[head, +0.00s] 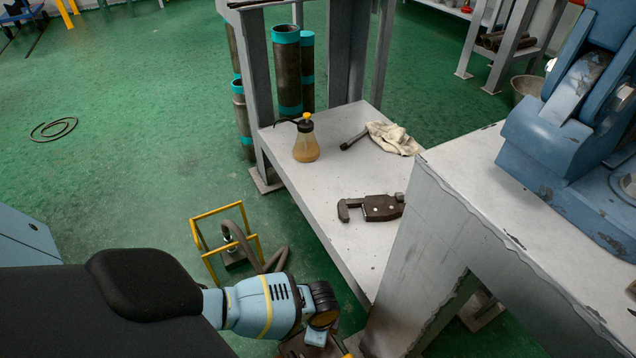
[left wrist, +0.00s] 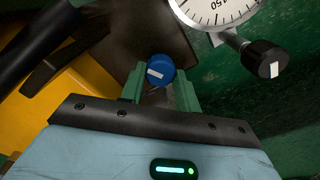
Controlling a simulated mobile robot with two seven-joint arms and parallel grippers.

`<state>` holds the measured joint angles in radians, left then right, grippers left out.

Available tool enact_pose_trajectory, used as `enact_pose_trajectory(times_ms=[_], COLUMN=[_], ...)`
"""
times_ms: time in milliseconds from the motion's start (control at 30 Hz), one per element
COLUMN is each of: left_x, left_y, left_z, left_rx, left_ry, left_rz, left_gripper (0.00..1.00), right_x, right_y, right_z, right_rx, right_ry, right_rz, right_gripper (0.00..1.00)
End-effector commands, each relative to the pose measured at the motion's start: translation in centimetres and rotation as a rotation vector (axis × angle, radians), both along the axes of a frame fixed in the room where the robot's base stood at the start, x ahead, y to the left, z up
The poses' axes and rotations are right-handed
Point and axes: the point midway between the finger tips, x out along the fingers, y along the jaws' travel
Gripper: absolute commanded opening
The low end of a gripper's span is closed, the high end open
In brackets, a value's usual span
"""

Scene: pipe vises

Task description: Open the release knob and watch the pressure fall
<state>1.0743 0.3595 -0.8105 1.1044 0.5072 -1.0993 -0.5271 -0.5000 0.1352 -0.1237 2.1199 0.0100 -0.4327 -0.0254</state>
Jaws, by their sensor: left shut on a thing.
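In the left wrist view a blue knob (left wrist: 160,71) with a white mark sits between the green fingers of my left gripper (left wrist: 158,88), which is shut on it. A round white pressure gauge (left wrist: 215,14) shows at the top, cut off by the frame edge. Its number 150 shows, but I cannot see its needle. A black knob (left wrist: 266,60) with a white mark is on a metal stem to the right, apart from the fingers. In the head view my left gripper (head: 318,338) is low beside the bench, and what it holds is hidden. My right gripper is not in view.
A yellow frame (head: 217,210) with a hose (head: 278,262) stands on the green floor near my left wrist. A grey bench (head: 450,215) carries a large blue vise (head: 575,130). A low shelf (head: 335,240) holds a bottle (head: 306,146), a rag (head: 394,139) and a dark clamp-like tool (head: 382,207).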

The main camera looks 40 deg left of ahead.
Motion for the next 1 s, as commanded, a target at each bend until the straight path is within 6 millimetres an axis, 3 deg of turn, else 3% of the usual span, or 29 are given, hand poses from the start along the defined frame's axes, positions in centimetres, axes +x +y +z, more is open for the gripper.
enact_pose_trajectory(times_ms=[600,1000], left_x=[-0.1,-0.1], left_y=[-0.1,0.0], left_z=[0.1,0.0], left_rx=[-0.001,0.001], left_ry=[0.003,0.003], left_rz=[0.557,0.752], left_gripper=[0.09,0.09], right_x=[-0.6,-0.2], right_y=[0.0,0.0], right_z=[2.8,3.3], right_rx=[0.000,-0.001], right_ry=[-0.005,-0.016], right_rz=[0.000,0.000], right_gripper=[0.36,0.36])
